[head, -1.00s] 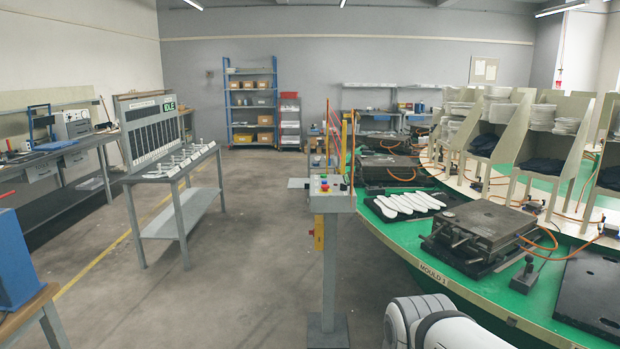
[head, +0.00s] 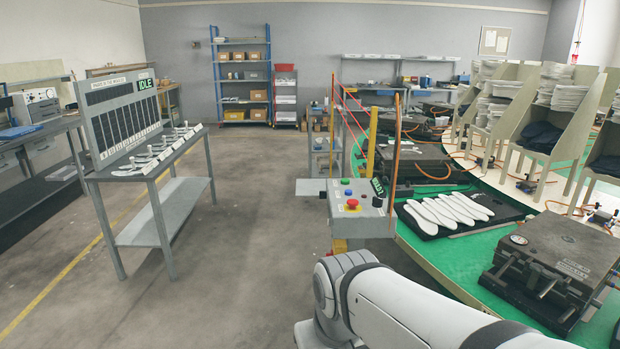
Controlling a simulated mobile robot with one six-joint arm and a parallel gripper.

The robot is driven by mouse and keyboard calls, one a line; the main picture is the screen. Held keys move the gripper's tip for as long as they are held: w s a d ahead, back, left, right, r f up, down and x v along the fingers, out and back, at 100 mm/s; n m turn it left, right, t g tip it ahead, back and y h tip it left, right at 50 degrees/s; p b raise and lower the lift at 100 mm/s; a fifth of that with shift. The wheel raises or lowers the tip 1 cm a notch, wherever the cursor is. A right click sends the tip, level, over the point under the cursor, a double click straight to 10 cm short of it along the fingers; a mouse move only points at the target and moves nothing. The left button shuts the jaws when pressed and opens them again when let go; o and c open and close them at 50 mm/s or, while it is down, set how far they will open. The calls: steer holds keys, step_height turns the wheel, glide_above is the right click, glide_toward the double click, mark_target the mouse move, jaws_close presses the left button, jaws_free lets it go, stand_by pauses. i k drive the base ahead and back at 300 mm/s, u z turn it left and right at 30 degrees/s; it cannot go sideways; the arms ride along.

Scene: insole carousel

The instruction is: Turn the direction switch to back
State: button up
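A grey control box (head: 362,221) stands on a post in the middle of the head view. Its sloped top carries a red mushroom button (head: 351,204) on a yellow base, with blue and green buttons behind it. A small dark screen with green marks (head: 377,187) sits at its right edge. Small dark knobs show on the panel, but I cannot tell which is the direction switch or how it is set. My white arm reaches in at the bottom, in front of the post. My gripper is outside the picture.
A green carousel table (head: 470,262) with moulds and a black tray of white insoles (head: 447,213) lies right of the box. A grey display stand (head: 130,122) reading "IDLE" is at left. The floor between is clear. Blue shelves (head: 244,75) stand at the back.

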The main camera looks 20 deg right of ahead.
mark_target(377, 202)
steer(key=z, duration=0.55)
steer(key=i, duration=1.3)
steer(key=z, duration=1)
steer(key=k, duration=0.75)
steer(key=z, duration=0.15)
steer(key=i, duration=1.4)
steer(key=u, duration=0.1)
